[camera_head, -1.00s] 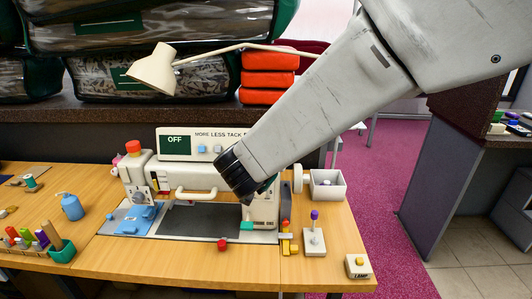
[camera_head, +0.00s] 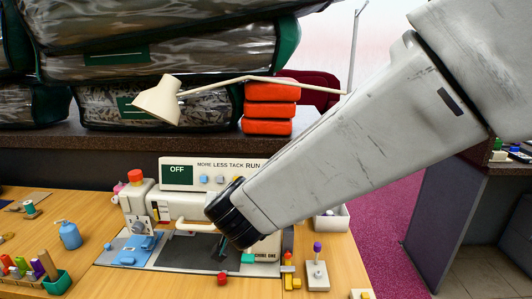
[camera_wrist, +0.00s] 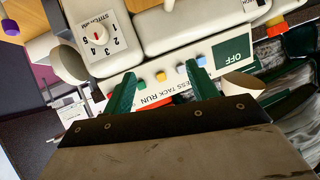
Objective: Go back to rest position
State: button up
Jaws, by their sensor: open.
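My gripper (camera_wrist: 160,84) is open and empty, its two green fingers spread apart in the wrist view. In the head view my gripper (camera_head: 222,245) hangs over the sewing machine's dark work plate, and my arm comes in from the upper right. The white sewing machine (camera_head: 172,206) stands on the wooden table, with a panel (camera_head: 205,174) whose small screen reads OFF. In the wrist view that panel (camera_wrist: 180,70) appears upside down beyond the fingers. My arm hides the right part of the machine.
A cream lamp (camera_head: 158,100) reaches over the machine. Bagged comforters (camera_head: 170,55) and a red-orange stack (camera_head: 268,108) stand on the shelf behind. A blue bottle (camera_head: 70,235), a green spool holder (camera_head: 57,283), a white bin (camera_head: 333,222) and a joystick box (camera_head: 317,275) are on the table.

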jog(key=s+d+n+g+y, duration=0.4)
jog(key=s+g, duration=0.3)
jog(key=s, duration=0.4)
jog(key=s+d+r+m+g+h, duration=0.1)
jog(key=s+d, duration=0.4)
jog(key=d, duration=0.5)
jog(key=s+d+r+m+g+h, duration=0.1)
jog(key=s+d+h, duration=0.2)
jog(key=d, duration=0.7)
jog(key=s+d+r+m+g+h, duration=0.1)
jog(key=s+d+m+h, duration=0.1)
jog(key=s+d, duration=0.5)
jog(key=d, duration=0.4)
jog(key=shift+r+h, duration=0.25)
jog(key=shift+h, duration=0.05)
